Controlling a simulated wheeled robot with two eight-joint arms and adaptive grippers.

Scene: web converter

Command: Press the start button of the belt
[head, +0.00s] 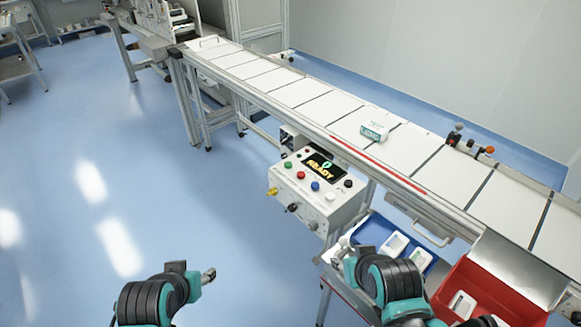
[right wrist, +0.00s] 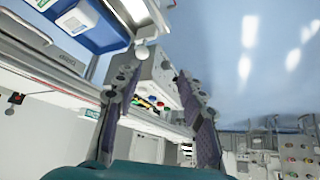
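The control box (head: 318,205) stands beside the belt (head: 330,112) in the head view. Its sloped top carries a green button (head: 288,165), a red one (head: 301,175), a blue one (head: 315,186), a white one and a black one. Its display (head: 324,167) reads READY. Labels are too small to read. In the right wrist view the box (right wrist: 164,70) shows beyond my right gripper (right wrist: 160,75), whose fingers are apart with nothing between them. My left gripper (head: 208,274) is low in the head view, away from the box; its fingers are unclear.
A small white-and-green carton (head: 374,132) sits on the belt. A blue bin (head: 375,228) and a red bin (head: 455,277) stand at lower right, near my right arm. More knobs are on the box's front.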

